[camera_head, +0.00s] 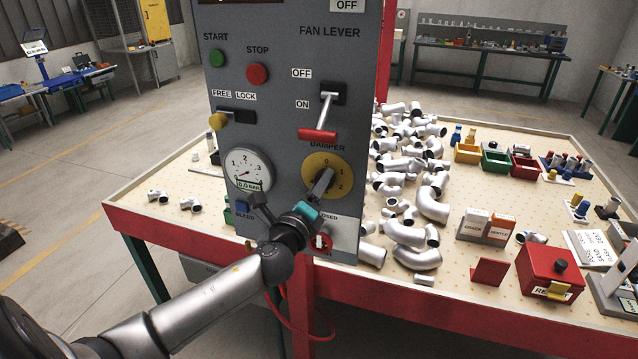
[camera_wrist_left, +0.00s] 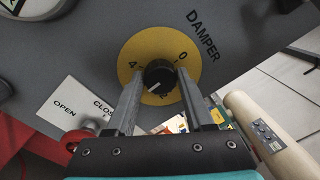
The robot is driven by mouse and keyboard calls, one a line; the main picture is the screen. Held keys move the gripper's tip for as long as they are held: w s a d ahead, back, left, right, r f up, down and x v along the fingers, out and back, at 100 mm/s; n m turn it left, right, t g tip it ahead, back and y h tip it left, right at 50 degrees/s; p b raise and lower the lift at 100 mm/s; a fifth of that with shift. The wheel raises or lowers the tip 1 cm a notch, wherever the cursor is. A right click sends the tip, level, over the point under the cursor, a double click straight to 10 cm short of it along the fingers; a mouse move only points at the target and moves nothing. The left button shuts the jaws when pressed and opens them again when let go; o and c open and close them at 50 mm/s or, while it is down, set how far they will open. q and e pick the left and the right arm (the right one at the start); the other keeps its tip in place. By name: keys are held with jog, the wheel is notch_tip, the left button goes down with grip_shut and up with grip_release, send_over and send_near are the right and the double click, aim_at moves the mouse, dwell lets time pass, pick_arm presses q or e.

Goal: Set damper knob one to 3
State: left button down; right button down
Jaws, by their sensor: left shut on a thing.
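The damper knob (camera_wrist_left: 159,72) is black with a white pointer line and sits on a round yellow dial (camera_wrist_left: 132,52) below the word DAMPER. In the left wrist view the fingers of my left gripper (camera_wrist_left: 158,78) are on either side of the knob, shut on it. The pointer line points to the lower left in that view. The 0 and 4 marks show; the 3 is hidden, probably behind a finger. My right gripper is not in view.
The grey panel (camera_head: 285,100) carries a fan lever (camera_head: 325,115), a green start button (camera_head: 218,57), a red stop button (camera_head: 257,73), a yellow lock knob (camera_head: 218,121) and a gauge (camera_head: 247,170). Metal pipe castings (camera_head: 408,232) crowd the table right of it.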

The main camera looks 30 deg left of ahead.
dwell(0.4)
pick_arm(q)
jog(key=shift+c, duration=1.4)
grip_release()
jog(key=b+v, duration=0.2)
jog(key=v, duration=1.3)
jog(key=shift+s, duration=0.1)
jog(key=shift+b, duration=0.3)
